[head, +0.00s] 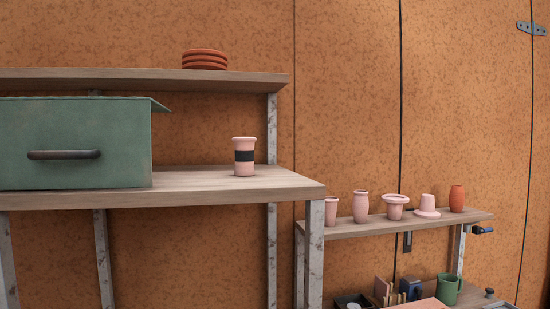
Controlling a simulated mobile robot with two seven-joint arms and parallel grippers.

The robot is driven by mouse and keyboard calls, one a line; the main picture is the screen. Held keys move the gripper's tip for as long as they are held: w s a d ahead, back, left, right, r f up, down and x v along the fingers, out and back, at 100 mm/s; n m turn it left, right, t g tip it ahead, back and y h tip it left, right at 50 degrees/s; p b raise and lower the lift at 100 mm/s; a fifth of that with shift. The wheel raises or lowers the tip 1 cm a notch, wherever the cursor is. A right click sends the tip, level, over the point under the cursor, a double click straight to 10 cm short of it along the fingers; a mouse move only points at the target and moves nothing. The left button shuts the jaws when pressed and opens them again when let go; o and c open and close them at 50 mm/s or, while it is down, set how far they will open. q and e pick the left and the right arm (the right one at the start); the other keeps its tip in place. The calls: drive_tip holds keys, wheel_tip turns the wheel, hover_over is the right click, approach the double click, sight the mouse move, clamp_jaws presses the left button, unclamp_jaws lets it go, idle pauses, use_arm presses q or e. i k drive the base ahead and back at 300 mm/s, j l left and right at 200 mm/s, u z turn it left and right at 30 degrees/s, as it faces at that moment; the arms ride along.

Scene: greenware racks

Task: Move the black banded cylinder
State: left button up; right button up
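The black banded cylinder (244,157) is pale pink with a wide rim and a dark band around its middle. It stands upright on the left rack's middle wooden shelf (215,184), near the shelf's right end. Neither of my grippers shows in the head view. Nothing touches the cylinder, and all of its front is visible.
A green box (75,143) with a dark handle stands left of the cylinder. Stacked terracotta dishes (205,59) sit on the upper shelf (140,80). A lower right shelf (405,222) bears several pots; below it are a green mug (449,290) and small tools.

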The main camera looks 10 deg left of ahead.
sight(243, 146)
drive_tip(key=i+l+u, duration=0.15)
drive_tip(key=l, duration=0.6)
drive_tip(key=l+u, duration=0.2)
drive_tip(key=l, duration=0.55)
